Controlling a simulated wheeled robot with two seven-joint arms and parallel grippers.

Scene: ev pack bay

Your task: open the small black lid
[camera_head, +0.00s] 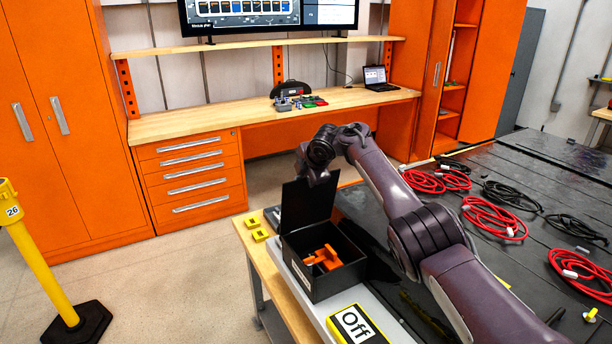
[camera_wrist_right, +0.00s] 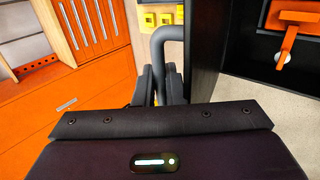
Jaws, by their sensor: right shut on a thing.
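The small black lid (camera_head: 303,208) stands upright, raised at the left edge of a black box (camera_head: 345,282). The open box holds an orange part (camera_head: 323,257). My right gripper (camera_head: 318,178) is at the top of the lid, with its fingertips hard to make out there. In the right wrist view, my right gripper (camera_wrist_right: 158,90) is shut on a grey bent handle (camera_wrist_right: 168,42) beside the dark lid (camera_wrist_right: 203,50). The box interior with the orange part (camera_wrist_right: 287,40) shows to the right. My left gripper is not in view.
A yellow-framed "Off" sign (camera_head: 356,326) is in front of the box. Yellow blocks (camera_head: 256,229) lie on the wooden surface to the left. Red cable coils (camera_head: 494,217) and black cables lie on the dark surface at right. A yellow post (camera_head: 42,262) stands at far left.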

